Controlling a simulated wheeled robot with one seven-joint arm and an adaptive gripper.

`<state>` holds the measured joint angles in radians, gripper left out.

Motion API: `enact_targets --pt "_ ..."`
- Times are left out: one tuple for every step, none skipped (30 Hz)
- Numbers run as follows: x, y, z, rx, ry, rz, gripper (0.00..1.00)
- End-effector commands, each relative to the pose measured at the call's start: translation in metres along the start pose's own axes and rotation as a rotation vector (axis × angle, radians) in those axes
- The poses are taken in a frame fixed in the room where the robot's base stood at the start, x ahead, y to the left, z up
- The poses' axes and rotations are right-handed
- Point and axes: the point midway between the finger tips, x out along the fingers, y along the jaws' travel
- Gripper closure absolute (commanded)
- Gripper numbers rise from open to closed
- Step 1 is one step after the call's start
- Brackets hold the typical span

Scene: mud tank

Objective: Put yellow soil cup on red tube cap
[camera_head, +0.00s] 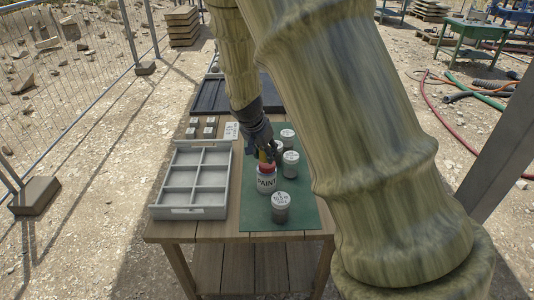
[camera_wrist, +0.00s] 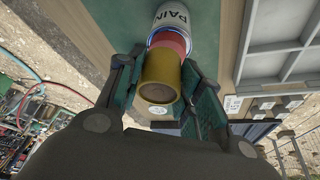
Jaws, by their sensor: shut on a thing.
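My gripper (camera_head: 264,150) is shut on the yellow soil cup (camera_wrist: 160,78), which sits between the two fingers in the wrist view. Only a sliver of the cup (camera_head: 262,157) shows in the head view. The red tube cap (camera_wrist: 169,42) lies directly beyond the cup in line with it, partly hidden by it. In the head view the red cap (camera_head: 268,167) is just below the fingertips, at the top of a white can marked PAINT (camera_head: 266,184). I cannot tell whether cup and cap touch.
Several grey lidded jars stand on the green mat (camera_head: 305,219), one close in front (camera_head: 280,208) and others (camera_head: 290,164) right of my gripper. A grey compartment tray (camera_head: 182,212) lies left. A dark tray (camera_head: 208,95) lies at the table's back.

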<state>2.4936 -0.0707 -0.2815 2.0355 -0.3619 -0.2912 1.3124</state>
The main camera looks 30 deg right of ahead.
Motion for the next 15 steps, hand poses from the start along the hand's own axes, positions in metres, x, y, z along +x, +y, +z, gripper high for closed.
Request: enact_targets --pt "0.003 -0.002 -0.007 0.001 -0.001 -0.001 0.89" --pt "0.004 -0.004 -0.01 0.001 -0.001 -0.001 0.89" --pt "0.006 -0.005 -0.012 0.0 -0.001 -0.001 0.89" --pt "0.007 -0.005 -0.014 0.0 -0.001 -0.001 0.89" --pt "0.008 -0.006 -0.015 0.0 -0.001 -0.001 0.89" --pt "0.009 -0.006 -0.016 0.001 -0.001 -0.001 0.89" --pt "0.009 -0.007 -0.017 0.001 -0.001 -0.001 0.89" --pt "0.009 -0.007 -0.018 0.0 -0.001 -0.001 0.89" --pt "0.01 -0.008 -0.02 0.001 0.0 -0.001 0.89" --pt "0.011 -0.008 -0.022 0.001 0.0 -0.001 0.89" --pt "0.012 -0.009 -0.024 0.001 0.0 -0.001 0.89" --pt "0.014 -0.009 -0.026 0.0 0.0 0.0 0.89" --pt "0.018 -0.009 -0.023 -0.002 -0.001 0.001 0.89" --pt "0.021 -0.009 -0.021 -0.002 -0.001 0.002 0.89" --pt "0.025 -0.009 -0.019 -0.002 -0.001 0.003 0.89"
